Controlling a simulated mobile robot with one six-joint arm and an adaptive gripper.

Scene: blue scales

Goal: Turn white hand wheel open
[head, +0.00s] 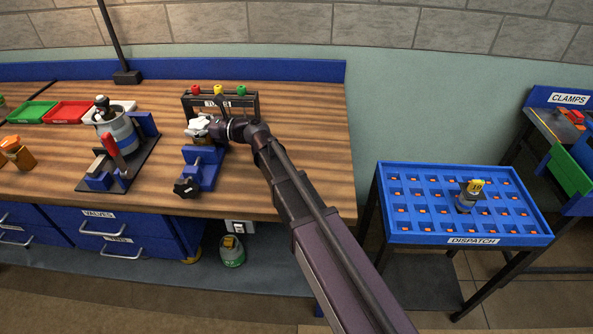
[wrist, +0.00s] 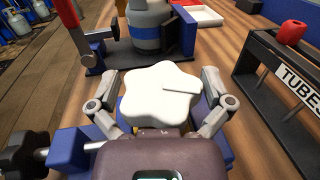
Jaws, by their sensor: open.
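The white hand wheel (wrist: 160,92) is star-shaped with rounded lobes and a thin dark line on its top. It sits above a blue vise (head: 203,168) on the wooden bench, and also shows in the head view (head: 198,127). My gripper (wrist: 160,96) is open, with one finger on the left and one on the right of the wheel. I cannot tell whether either finger touches it. In the head view my gripper (head: 212,127) is at the wheel, partly hidden by my arm. The valve body under the wheel is mostly hidden in the wrist view.
A dark TUBES rack (head: 221,104) with coloured caps stands just behind. A grey cylinder (head: 118,130) stands in a blue-and-black fixture with a red lever to the left. Red and green trays (head: 68,112) lie farther left. A blue DISPATCH tray (head: 465,205) stands right of the bench.

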